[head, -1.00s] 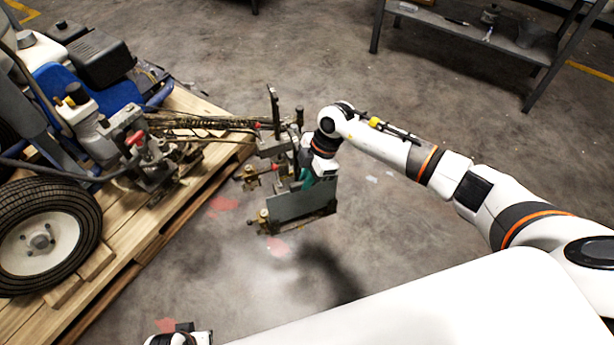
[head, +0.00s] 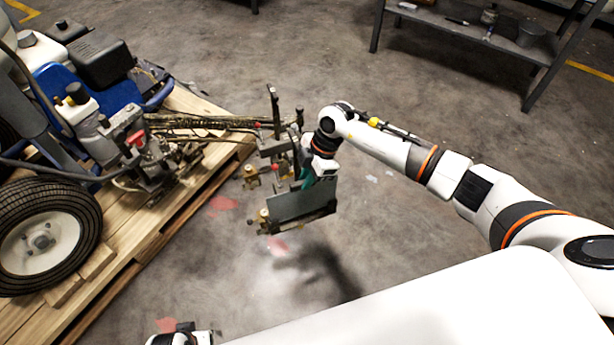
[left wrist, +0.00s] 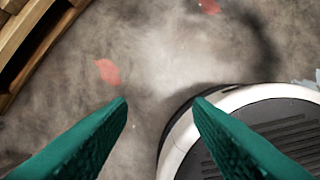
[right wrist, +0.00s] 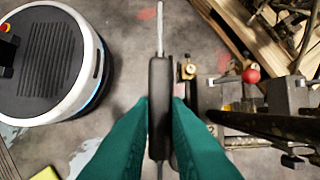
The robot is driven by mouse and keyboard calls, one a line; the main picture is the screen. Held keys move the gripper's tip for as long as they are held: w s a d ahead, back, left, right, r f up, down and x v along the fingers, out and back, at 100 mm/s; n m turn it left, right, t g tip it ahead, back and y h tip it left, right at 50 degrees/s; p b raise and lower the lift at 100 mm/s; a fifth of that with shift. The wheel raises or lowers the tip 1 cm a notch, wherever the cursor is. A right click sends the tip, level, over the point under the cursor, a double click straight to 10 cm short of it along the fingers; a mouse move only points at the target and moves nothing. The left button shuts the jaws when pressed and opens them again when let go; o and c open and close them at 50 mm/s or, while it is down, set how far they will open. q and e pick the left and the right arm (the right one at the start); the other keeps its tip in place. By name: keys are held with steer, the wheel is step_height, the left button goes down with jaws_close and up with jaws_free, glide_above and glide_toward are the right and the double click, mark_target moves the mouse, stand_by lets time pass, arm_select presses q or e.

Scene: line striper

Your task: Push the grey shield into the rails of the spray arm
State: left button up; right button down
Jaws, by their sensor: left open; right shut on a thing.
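The grey shield (head: 300,204) is a flat plate at the end of the spray arm (head: 215,122), which reaches out from the machine past the pallet. My right gripper (head: 312,176) is at the shield's upper part. In the right wrist view its green fingers (right wrist: 160,115) are shut on a dark grip (right wrist: 158,85) on the shield, whose thin edge (right wrist: 160,25) runs upright. The spray arm's brackets and a red knob (right wrist: 251,75) are close on the right there. I cannot tell how far the shield is in the rails. My left gripper (left wrist: 160,105) is open and empty above the floor.
The line striper's wheel (head: 45,238) and blue frame stand on a wooden pallet (head: 165,225) at the left. A grey bench (head: 480,40) with small items stands at the back right. The floor between is clear, with red paint marks (head: 223,203).

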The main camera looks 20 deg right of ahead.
arm_select(q)
steer(key=shift+f, duration=0.4)
steer(key=shift+f, duration=0.1)
steer(key=shift+s+f, duration=0.1)
steer(key=shift+f, duration=0.15)
steer(key=shift+s, duration=0.1)
steer(key=shift+s+f+p, duration=0.25)
steer(key=shift+f+p, duration=0.05)
steer(key=shift+f, duration=0.05)
stand_by(1.0)
steer(key=shift+w+r, duration=0.35)
steer(key=shift+r, duration=0.1)
